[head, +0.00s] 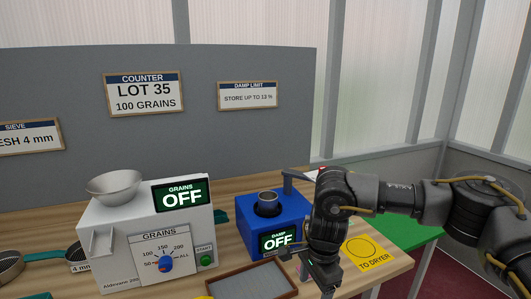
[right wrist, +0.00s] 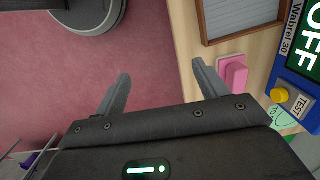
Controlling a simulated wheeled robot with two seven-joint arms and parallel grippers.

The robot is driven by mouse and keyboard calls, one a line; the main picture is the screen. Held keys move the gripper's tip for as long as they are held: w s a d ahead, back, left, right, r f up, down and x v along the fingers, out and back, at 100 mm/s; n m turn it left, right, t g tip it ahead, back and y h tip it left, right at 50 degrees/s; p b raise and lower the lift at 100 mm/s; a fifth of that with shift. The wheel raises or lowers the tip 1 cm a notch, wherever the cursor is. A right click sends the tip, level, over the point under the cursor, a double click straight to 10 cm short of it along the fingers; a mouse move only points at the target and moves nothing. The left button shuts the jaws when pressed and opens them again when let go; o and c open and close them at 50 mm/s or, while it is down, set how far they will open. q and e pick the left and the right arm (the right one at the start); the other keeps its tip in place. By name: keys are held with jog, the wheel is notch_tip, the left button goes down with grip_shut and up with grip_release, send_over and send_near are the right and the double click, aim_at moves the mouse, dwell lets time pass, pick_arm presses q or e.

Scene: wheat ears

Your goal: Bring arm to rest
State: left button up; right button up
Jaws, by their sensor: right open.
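My right arm (head: 380,195) comes in from the right in the head view and bends down at the table's front right. Its gripper shows in the right wrist view (right wrist: 163,88), with its two grey fingers wide apart and nothing between them. The fingers are over the table's front edge, with reddish floor beneath one side. A pink block (right wrist: 233,74) lies on the table beside one finger; they look apart, but the height is unclear. My left gripper is in neither view.
The blue damp tester (head: 250,236) stands close to my right arm, partly hidden by it. A white grain counter (head: 120,240) with a bowl (head: 114,184) stands left. A wood-rimmed tray (head: 291,267) lies in front. A yellow dryer card (head: 372,254) lies right.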

jog(key=s+a+f+m+y, duration=0.2)
jog(key=s+a+f+y, duration=0.15)
jog(key=a, duration=0.45)
jog(key=s+a+f+m+y, duration=0.3)
jog(key=s+a+f, duration=0.1)
jog(key=a, duration=0.4)
jog(key=s+a+r+m+t+y, duration=0.4)
jog(key=a+m, duration=0.3)
jog(key=m, duration=0.7)
jog(key=d+f+m+t+h, duration=0.25)
jog(key=d+f+m, duration=0.25)
jog(key=d+m, duration=0.6)
jog(key=d+f+m+t+h, duration=0.2)
jog(key=d+f+m+h, duration=0.2)
jog(key=d+m, duration=0.75)
jog(key=s+d+f+m+g+h, duration=0.2)
jog(key=s+d+f+m+g, duration=0.15)
jog(key=s+d+m, duration=0.45)
jog(key=s+d+f+m+g+h, duration=0.25)
jog(key=s+d+f+m, duration=0.35)
jog(key=s, duration=0.3)
notch_tip(320, 180, down, 25)
jog(key=s, duration=0.1)
jog(key=s+d+f+g, duration=0.1)
jog(key=s+d+f, duration=0.1)
jog(key=s+f, duration=1.3)
jog(key=shift+s+d+f+g, duration=0.25)
jog(key=shift+s+f+g, duration=0.1)
jog(key=shift+s, duration=0.45)
